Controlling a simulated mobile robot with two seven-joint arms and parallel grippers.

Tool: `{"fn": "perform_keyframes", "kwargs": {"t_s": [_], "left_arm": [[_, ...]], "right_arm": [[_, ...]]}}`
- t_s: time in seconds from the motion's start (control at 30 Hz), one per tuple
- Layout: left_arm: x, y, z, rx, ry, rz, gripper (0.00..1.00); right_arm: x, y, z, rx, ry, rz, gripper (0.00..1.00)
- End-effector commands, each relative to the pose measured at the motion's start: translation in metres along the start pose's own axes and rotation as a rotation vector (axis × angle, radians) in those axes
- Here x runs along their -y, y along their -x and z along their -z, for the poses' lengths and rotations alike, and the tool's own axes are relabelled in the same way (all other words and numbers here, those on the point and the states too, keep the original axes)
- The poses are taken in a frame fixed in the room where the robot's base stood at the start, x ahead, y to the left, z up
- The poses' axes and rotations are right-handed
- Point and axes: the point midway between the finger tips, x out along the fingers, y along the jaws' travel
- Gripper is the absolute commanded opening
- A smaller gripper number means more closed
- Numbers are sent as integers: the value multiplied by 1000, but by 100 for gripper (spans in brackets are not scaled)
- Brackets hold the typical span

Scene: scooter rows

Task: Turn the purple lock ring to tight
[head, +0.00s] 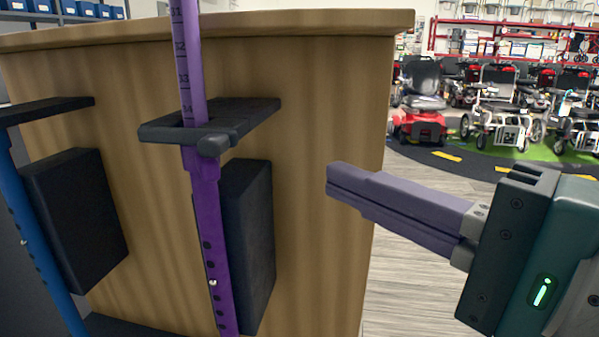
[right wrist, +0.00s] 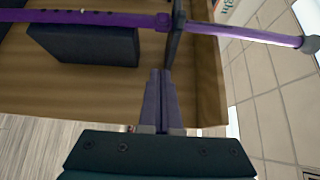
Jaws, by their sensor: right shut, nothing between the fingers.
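A purple pole (head: 207,215) with a numbered upper tube stands upright through a slot in a black bracket (head: 255,115). A slightly wider purple collar, which looks like the lock ring (head: 203,167), sits just under the bracket. It also shows in the right wrist view (right wrist: 162,22), beside the bracket. Whether it is tight or loose cannot be told. A dark rounded knob (head: 213,146) sits at the bracket's front edge. My right gripper (head: 335,178) is shut and empty, to the right of the pole and apart from it. My left gripper is not in view.
A wooden panel (head: 325,90) stands behind the pole. A black block (head: 250,245) is beside the pole's lower part. A blue pole (head: 35,225) with its own bracket and block stands at left. Scooters (head: 420,105) are far off right, beyond open floor.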

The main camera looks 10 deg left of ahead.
Motion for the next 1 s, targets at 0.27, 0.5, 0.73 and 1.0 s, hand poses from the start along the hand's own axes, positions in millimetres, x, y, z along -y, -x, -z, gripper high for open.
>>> {"fn": "perform_keyframes", "kwargs": {"t_s": [0.27, 0.5, 0.73, 1.0], "left_arm": [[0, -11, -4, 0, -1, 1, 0], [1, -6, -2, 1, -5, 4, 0], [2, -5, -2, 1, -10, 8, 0], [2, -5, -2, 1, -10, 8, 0]], "right_arm": [[-1, -62, -1, 2, 1, 3, 0], [0, -71, -32, 3, 0, -1, 0], [0, -73, -40, 1, 4, -1, 0], [0, -72, -40, 1, 4, -1, 0]]}}
